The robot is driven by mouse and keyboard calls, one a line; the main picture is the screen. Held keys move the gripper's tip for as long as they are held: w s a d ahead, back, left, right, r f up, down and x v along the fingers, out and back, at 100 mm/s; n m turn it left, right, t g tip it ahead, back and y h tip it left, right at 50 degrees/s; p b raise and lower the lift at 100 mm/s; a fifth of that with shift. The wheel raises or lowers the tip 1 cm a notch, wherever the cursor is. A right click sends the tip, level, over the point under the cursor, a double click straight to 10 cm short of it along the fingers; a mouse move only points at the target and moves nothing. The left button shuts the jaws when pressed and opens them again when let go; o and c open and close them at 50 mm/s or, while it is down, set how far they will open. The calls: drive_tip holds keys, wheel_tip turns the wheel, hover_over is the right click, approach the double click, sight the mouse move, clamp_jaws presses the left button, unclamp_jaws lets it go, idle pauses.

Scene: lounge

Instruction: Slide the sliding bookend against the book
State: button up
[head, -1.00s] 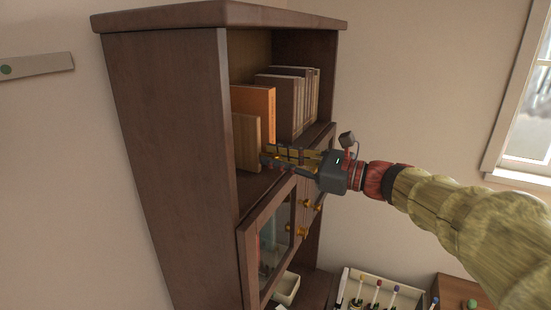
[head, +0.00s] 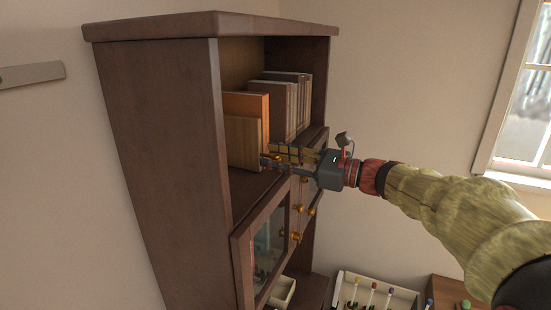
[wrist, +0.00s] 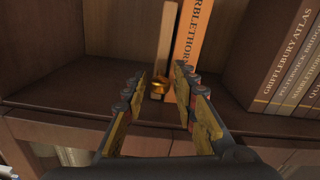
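The sliding bookend is a light wooden panel (head: 243,143) standing upright on the cabinet's upper shelf. It shows in the wrist view as a narrow plank (wrist: 165,38) with a brass knob (wrist: 158,86) low at its front. The orange book (head: 256,104) stands upright beside it, and its lettered spine (wrist: 190,48) is just right of the bookend in the wrist view. A thin dark gap shows between them there. My gripper (head: 266,157) is at the shelf front, its fingers (wrist: 160,72) apart and pointing at the knob. Whether a finger touches it, I cannot tell.
Several brown books (head: 290,100) stand farther along the shelf (wrist: 105,110), right of the orange book. The cabinet side wall (head: 165,160) bounds the shelf on the left, with free shelf before the bookend. Glass doors (head: 268,240) with knobs are below the gripper.

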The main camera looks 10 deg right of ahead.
drive_tip(key=shift+o, duration=0.5)
drive_tip(key=shift+d, duration=0.1)
drive_tip(key=v, duration=1.1)
drive_tip(key=shift+s+d, duration=0.25)
drive_tip(key=shift+d, duration=0.05)
